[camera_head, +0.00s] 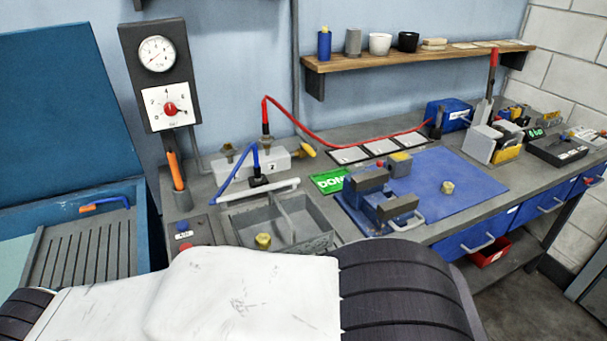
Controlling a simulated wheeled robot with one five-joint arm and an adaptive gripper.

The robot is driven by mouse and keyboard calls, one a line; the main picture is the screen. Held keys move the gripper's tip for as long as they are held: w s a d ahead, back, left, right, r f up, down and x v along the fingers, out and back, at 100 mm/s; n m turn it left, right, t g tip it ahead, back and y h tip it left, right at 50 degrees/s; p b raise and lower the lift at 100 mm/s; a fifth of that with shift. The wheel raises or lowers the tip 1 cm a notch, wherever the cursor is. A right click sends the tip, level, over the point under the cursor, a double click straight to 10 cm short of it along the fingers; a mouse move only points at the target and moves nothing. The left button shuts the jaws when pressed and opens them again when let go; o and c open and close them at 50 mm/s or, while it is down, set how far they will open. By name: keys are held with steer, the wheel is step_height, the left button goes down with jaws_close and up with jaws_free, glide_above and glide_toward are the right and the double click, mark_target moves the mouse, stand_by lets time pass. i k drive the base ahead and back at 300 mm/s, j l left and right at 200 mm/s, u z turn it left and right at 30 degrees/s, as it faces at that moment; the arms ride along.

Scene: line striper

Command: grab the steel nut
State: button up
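A small nut-like piece (447,187), yellowish rather than plainly steel-coloured, sits on the blue mat (485,180) right of the blue vise (385,203). A second yellowish nut-like piece (263,241) is at the front of the grey divided tray (318,240). I cannot tell from this view which, if either, is the steel nut. My white and black arm fills the bottom of the picture and hides part of the bench front. My gripper is not in view.
A red hose (340,134) runs from the grey valve block (265,165) across the bench back. A lever tool (488,125) stands right of the mat. The mat's right part is clear.

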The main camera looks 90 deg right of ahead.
mark_target(446, 188)
steer(key=z, duration=4.15)
steer(key=l+u, duration=1.2)
steer(key=i+l+u, duration=0.1)
steer(key=l+u, duration=0.8)
steer(key=k+l+u, duration=0.15)
steer(key=u, duration=0.3)
steer(key=l+u, duration=0.9)
steer(key=k+l+u, duration=0.2)
steer(key=u, duration=0.2)
steer(key=k+l+u, duration=0.2)
steer(key=l+u, duration=0.85)
steer(key=k+j, duration=0.05)
